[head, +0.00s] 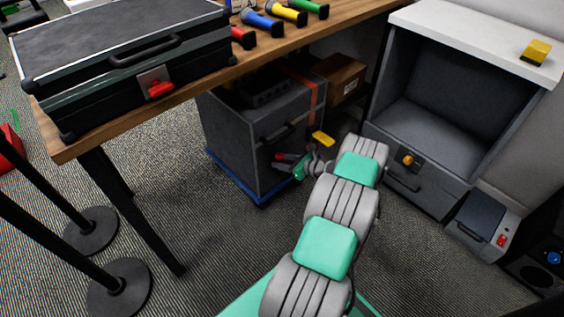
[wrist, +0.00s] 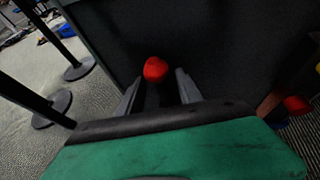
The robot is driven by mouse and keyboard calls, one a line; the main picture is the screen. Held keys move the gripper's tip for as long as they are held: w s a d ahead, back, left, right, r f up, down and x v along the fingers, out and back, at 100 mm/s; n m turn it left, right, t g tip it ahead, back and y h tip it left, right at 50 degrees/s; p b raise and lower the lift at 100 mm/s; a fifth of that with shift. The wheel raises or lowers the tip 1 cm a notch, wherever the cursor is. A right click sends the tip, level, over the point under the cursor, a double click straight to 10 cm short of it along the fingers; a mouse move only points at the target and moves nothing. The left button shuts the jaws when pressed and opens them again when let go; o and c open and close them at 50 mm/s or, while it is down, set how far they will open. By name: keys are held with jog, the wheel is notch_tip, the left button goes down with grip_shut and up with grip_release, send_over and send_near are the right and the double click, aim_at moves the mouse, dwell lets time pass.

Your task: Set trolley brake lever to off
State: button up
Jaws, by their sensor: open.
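A dark grey trolley (head: 235,140) with a blue base (head: 232,176) stands under the wooden table. Its dark side panel (wrist: 225,50) fills much of the wrist view. A red knob (wrist: 155,69), which looks like the brake lever's end, shows in front of this panel. My gripper (wrist: 157,92) is open, with one finger on each side below the knob; I cannot tell whether either finger touches it. In the head view my gripper (head: 294,164) is small and partly hidden by my arm, close to the trolley's right side. The lever's setting cannot be read.
A yellow part (head: 322,138) and a cardboard box (head: 344,78) are close to the trolley's right. A second red part (wrist: 297,105) shows at the wrist view's right. A grey cabinet (head: 417,150) stands at the right. Table legs and black post bases (head: 118,288) stand at the left.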

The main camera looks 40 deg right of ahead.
jog(key=c, duration=0.9)
grip_shut()
jog(key=shift+w+r, duration=0.1)
jog(key=shift+r, duration=0.1)
